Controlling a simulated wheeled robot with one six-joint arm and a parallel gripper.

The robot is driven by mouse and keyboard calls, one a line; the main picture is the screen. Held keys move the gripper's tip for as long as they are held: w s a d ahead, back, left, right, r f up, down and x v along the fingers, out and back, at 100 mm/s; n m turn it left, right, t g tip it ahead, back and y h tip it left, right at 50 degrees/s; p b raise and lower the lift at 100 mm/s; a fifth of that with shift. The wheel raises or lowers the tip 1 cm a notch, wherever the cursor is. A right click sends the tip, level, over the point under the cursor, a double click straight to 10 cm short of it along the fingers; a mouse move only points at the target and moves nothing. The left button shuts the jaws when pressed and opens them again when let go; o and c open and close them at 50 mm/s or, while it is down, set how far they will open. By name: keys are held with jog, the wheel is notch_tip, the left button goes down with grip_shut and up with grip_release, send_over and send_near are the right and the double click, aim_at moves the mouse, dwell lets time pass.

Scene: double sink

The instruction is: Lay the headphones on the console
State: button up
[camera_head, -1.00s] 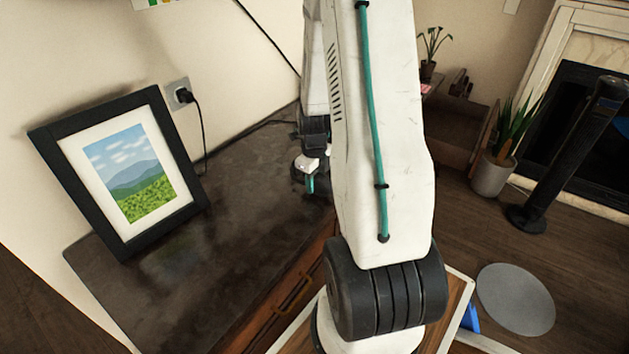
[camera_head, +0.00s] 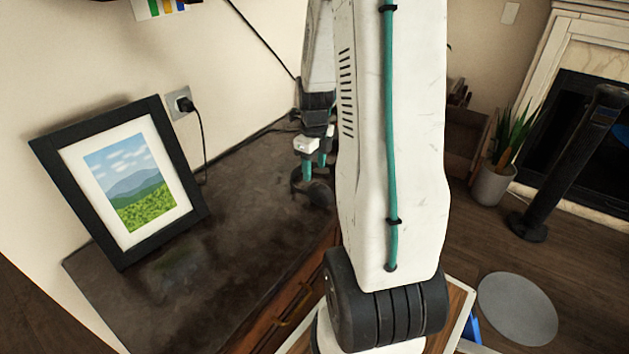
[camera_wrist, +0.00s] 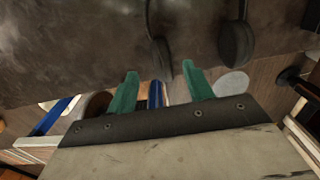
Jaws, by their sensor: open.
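The dark headphones (camera_head: 318,192) lie on the dark console top (camera_head: 225,225), partly hidden by my arm in the head view. In the wrist view two ear cups (camera_wrist: 237,42) show close to the console's edge, with the band running out of the top of the picture. My gripper (camera_head: 315,160) is just above the headphones in the head view. In the wrist view its teal fingers (camera_wrist: 160,74) are apart with nothing clasped between them, and one ear cup shows just beyond the fingertips. Whether a finger touches the headphones I cannot tell.
A black-framed landscape picture (camera_head: 125,180) stands on the console's left part. A plugged cable (camera_head: 187,104) hangs on the wall behind. A potted plant (camera_head: 495,175), a black post (camera_head: 565,170) and a grey round mat (camera_head: 517,308) are on the floor at right. The console's middle is clear.

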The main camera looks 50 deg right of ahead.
notch_tip(320, 180, up, 2)
jog(key=shift+r, duration=0.55)
jog(key=s+a+r+n, duration=0.2)
jog(key=a+r+n, duration=0.5)
jog(key=a+n, duration=0.2)
jog(key=s+a+r+n, duration=0.2)
jog(key=a+r+n, duration=0.4)
jog(key=a+n, duration=0.4)
jog(key=s+a+r+n+t, duration=0.1)
jog(key=s+a+r+n, duration=0.3)
jog(key=s+a+n, duration=0.5)
jog(key=s+n, duration=0.2)
jog(key=n, duration=0.5)
jog(key=shift+a, duration=0.15)
jog(key=shift+r, duration=0.1)
